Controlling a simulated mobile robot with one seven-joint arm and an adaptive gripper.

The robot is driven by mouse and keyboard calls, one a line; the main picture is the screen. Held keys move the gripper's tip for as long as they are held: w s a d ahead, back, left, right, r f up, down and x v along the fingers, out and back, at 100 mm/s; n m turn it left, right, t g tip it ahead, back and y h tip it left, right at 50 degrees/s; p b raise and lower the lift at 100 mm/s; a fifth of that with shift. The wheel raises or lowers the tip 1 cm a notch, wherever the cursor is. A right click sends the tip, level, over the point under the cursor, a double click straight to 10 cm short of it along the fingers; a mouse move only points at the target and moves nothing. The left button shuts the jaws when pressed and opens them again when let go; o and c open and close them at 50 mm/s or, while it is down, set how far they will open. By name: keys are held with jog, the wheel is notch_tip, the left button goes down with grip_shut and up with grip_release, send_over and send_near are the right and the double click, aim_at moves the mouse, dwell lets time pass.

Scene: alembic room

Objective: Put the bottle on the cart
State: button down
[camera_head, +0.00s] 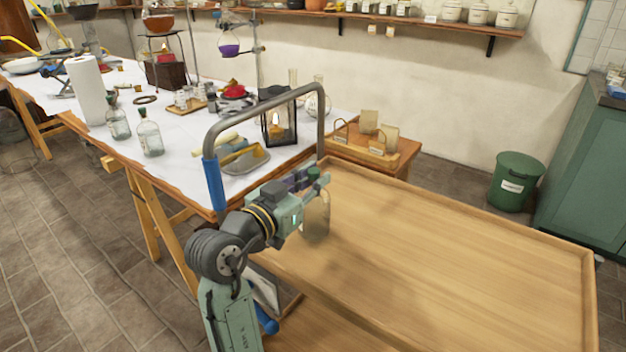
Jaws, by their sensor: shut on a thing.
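The cart (470,255) has a wooden top with a raised rim and a grey push handle with a blue grip at its left end. My gripper (314,182) is at the left part of the cart top, shut on a clear glass bottle (316,218) near its dark green top. The bottle looks upright, with its lower part over the wooden surface. I cannot tell whether its base touches the cart. My gripper hides part of the bottle's upper left side.
Two similar glass bottles (150,138) stand on the white-covered table (200,140) at left, among lab glassware and a lantern (277,120). The cart handle (262,96) rises near my arm. A small wooden side table (400,155) stands behind. The cart's middle and right are clear.

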jog(key=shift+f, duration=0.25)
jog(key=shift+f, duration=0.2)
jog(key=c, duration=1.5)
grip_release()
jog(key=shift+o, duration=0.2)
jog(key=shift+r, duration=0.3)
jog(key=b+v, duration=0.2)
jog(key=v, duration=1)
jog(key=shift+b, duration=0.4)
